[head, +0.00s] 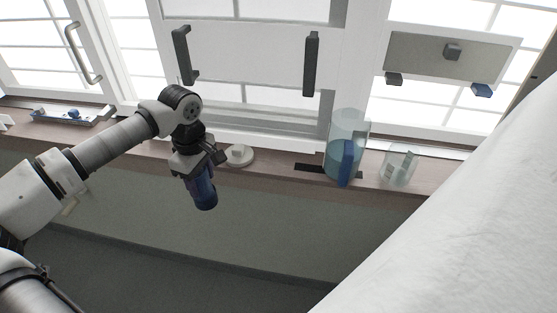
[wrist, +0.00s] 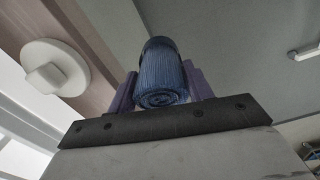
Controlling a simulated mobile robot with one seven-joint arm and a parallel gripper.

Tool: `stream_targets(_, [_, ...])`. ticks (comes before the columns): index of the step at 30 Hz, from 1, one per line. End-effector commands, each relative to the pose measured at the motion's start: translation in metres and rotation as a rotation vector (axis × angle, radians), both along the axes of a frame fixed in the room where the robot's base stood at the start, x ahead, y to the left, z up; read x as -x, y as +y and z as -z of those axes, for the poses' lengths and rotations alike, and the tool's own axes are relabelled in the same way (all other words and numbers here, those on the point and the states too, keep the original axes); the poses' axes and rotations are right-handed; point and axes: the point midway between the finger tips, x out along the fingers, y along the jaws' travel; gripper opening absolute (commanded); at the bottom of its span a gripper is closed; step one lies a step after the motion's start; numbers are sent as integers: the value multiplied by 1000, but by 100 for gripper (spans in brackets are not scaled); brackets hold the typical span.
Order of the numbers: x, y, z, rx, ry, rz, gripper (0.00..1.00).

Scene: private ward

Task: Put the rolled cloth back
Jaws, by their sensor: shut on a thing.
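The rolled cloth (head: 205,194) is dark blue and hangs from my gripper (head: 199,168) in the head view, in front of the window sill's edge. In the wrist view the same cloth (wrist: 161,72) shows its spiral end between the two fingers of my gripper (wrist: 160,85). The gripper is shut on it. No empty place clearly meant for the cloth can be made out.
The wooden sill (head: 275,169) bears a round white knobbed thing (head: 239,155) close by the gripper, a pitcher (head: 346,146), a clear cup (head: 398,166) and a tray (head: 70,115) at left. A white bed surface (head: 470,215) fills the right. Open floor lies below the sill.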

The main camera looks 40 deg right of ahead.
Motion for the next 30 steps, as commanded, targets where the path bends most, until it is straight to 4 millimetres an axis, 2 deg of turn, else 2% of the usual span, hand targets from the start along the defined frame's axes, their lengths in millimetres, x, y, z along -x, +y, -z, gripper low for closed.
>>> stream_targets(1, [18,-17,-16,-1,-10,-18,28])
stream_targets(3, [48,-33,-45,-1,-10,-59,28])
stream_targets(6, [92,-49,-80,0,-9,-107,28])
stream_targets(9, [132,-55,-105,0,-7,-141,28])
stream_targets(13, [169,-55,-125,-1,-3,-171,28])
stream_targets(15, [180,-54,-131,0,-2,-182,28])
stream_targets(19, [188,-52,-136,0,0,-191,28])
stream_targets(26, [187,-52,-137,1,1,-193,28])
stream_targets(30, [180,-62,-138,1,3,-193,28])
